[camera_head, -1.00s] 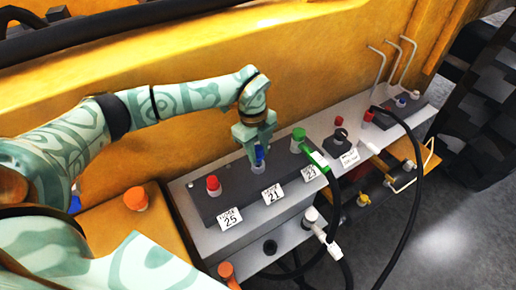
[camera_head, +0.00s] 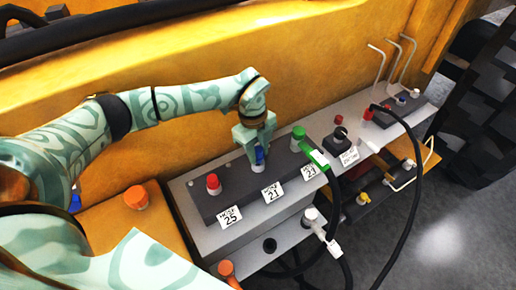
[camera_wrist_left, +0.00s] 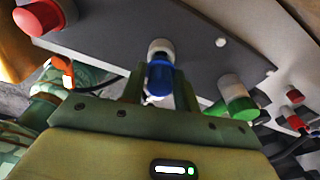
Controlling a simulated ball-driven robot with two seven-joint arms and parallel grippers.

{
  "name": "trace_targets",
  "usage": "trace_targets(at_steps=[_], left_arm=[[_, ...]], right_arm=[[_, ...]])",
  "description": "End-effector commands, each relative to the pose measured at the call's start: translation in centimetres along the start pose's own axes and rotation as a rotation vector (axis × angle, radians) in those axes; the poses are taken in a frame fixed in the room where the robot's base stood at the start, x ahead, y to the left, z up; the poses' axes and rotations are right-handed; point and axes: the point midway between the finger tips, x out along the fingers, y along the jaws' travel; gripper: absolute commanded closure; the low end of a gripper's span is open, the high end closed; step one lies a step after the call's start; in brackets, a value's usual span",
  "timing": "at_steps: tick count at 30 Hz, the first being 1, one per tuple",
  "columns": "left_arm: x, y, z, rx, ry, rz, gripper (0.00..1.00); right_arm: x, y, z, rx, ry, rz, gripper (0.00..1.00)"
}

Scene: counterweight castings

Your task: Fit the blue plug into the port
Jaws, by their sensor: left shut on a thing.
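The blue plug (camera_head: 259,157) is between the fingers of my left gripper (camera_head: 257,148), which is shut on it above the dark panel. In the left wrist view the blue plug (camera_wrist_left: 159,78) sits between the two fingers. A pale grey collar (camera_wrist_left: 161,48), which looks like the port, is directly at its far end on the dark panel. Plug and collar look in line and touching; how deep the plug sits cannot be told. My right gripper is not in view.
On the dark panel (camera_head: 235,198), a red cap (camera_head: 213,184) stands to the left and a green connector (camera_head: 298,138) with a black hose to the right. White number labels (camera_head: 273,191) line its front. A white connector (camera_head: 312,217) hangs lower, and an orange cap (camera_head: 136,198) is at left.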

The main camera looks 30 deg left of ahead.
Motion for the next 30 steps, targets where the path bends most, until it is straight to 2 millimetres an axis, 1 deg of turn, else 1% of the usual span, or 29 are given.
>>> trace_targets(at_steps=[23, 24, 26, 27, 30], left_arm=[[2.0, 0.0, 0.3, 0.0, 0.0, 0.0, 0.9], [2.0, 0.0, 0.3, 0.0, 0.0, 0.0, 0.64], [1.9, 0.0, 0.3, 0.0, 0.0, 0.0, 0.47], [1.9, 0.0, 0.3, 0.0, 0.0, 0.0, 0.44], [1.9, 0.0, 0.2, 0.0, 0.0, 0.0, 0.44]], right_arm=[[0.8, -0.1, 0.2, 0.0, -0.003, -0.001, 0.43], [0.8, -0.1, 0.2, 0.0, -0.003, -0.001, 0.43], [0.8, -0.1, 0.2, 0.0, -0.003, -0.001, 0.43], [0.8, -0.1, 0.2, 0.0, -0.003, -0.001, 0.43], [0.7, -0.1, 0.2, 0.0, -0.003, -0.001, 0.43]])
